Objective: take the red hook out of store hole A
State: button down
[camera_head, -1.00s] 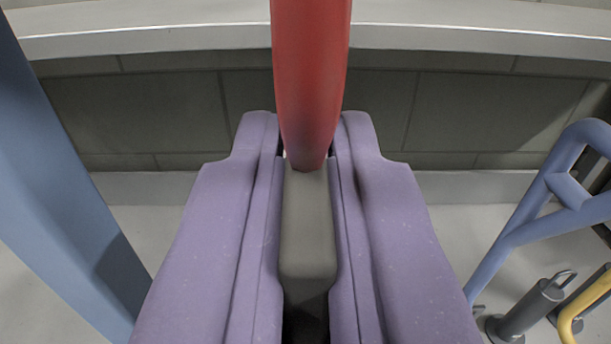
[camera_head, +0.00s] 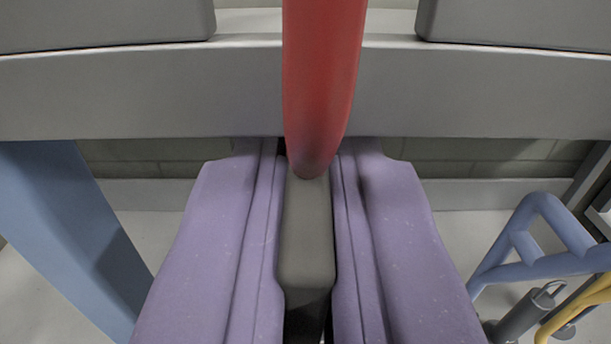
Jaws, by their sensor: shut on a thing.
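The red hook (camera_head: 322,80) stands up from between the jaws of my gripper (camera_head: 309,165) and runs out of the top of the picture. Below it, a grey block-like part (camera_head: 307,230) sits between the two purple fingers. My gripper is shut on the red hook. The hook's upper end is out of view. Store hole A cannot be made out in this view.
A grey beam (camera_head: 150,95) crosses behind the hook, with grey blocks (camera_head: 100,22) on top at left and right. A blue post (camera_head: 65,235) stands at the left. A blue rail (camera_head: 530,250), a yellow bar (camera_head: 580,312) and a grey cylinder (camera_head: 525,315) are at the lower right.

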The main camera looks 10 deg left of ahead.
jog(key=shift+s, duration=0.1)
jog(key=shift+v, duration=1.7)
jog(key=v, duration=1)
jog(key=shift+d+r, duration=0.15)
jog(key=shift+r, duration=0.1)
